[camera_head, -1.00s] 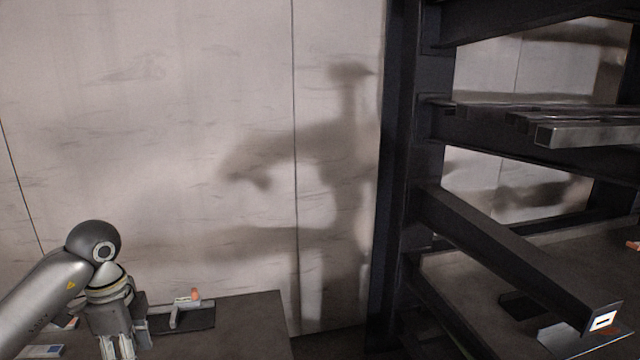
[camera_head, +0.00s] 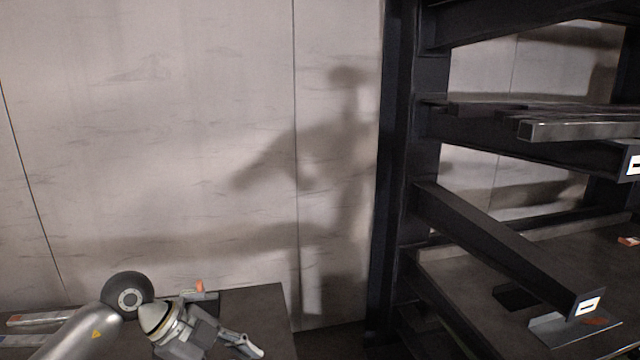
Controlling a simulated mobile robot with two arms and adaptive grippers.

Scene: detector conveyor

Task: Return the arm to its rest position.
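My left arm comes in at the lower left of the head view, in front of a dark table. Its gripper (camera_head: 250,348) points down and to the right over the table, close to the lower edge of the picture. I cannot make out whether its fingers are apart or hold anything. My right arm and gripper are not in view.
The dark table (camera_head: 262,306) bears a small fixture with an orange top (camera_head: 200,286), partly hidden by my arm. A dark metal rack (camera_head: 398,160) with metal bars (camera_head: 580,131) fills the right side. A pale wall (camera_head: 180,130) stands behind.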

